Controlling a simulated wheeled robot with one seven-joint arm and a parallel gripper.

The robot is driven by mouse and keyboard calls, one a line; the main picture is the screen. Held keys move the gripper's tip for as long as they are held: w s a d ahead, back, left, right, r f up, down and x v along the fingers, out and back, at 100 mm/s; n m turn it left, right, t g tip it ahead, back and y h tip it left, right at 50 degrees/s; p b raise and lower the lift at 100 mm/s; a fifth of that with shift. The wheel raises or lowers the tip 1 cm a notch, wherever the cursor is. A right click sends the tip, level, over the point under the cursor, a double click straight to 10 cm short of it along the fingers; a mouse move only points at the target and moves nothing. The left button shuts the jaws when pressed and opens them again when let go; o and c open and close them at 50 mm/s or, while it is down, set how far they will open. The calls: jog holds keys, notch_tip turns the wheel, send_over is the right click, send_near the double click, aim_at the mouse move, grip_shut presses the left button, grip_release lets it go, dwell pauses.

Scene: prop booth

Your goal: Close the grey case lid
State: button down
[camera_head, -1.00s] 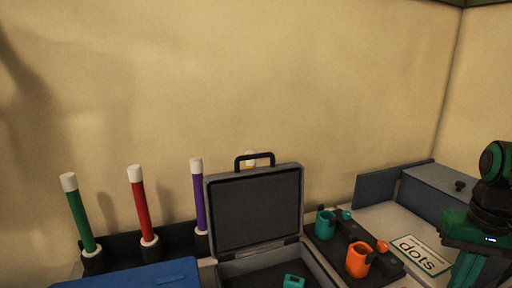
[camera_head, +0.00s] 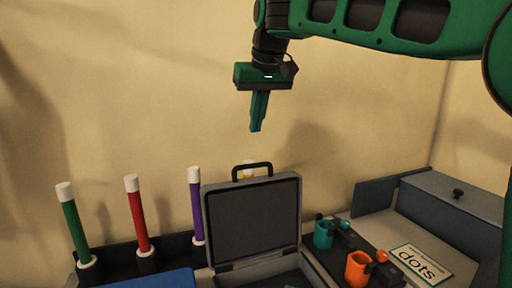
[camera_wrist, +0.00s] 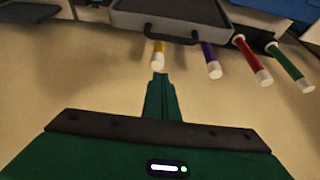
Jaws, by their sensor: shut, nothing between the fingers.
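The grey case stands with its lid (camera_head: 253,219) upright and open, a black handle (camera_head: 252,170) on the lid's top edge. The case's lower part (camera_head: 272,268) shows at the bottom of the head view, cut off by the frame edge. The lid also shows in the wrist view (camera_wrist: 170,23), at the top. My gripper (camera_head: 255,129) is shut and empty, pointing down in the air above the lid's handle, clear of it. Its fingers also show in the wrist view (camera_wrist: 160,78).
Green (camera_head: 73,223), red (camera_head: 138,215) and purple (camera_head: 196,205) sticks stand in a dark rack left of the case. A yellow stick (camera_wrist: 158,54) stands behind the lid.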

jog(key=x, duration=1)
jog(key=shift+s+d, duration=0.2)
jog(key=shift+s, duration=0.5)
jog(key=shift+s+d, duration=0.2)
jog(key=shift+s, duration=0.45)
jog(key=shift+s+d, duration=0.2)
jog(key=shift+s, duration=0.5)
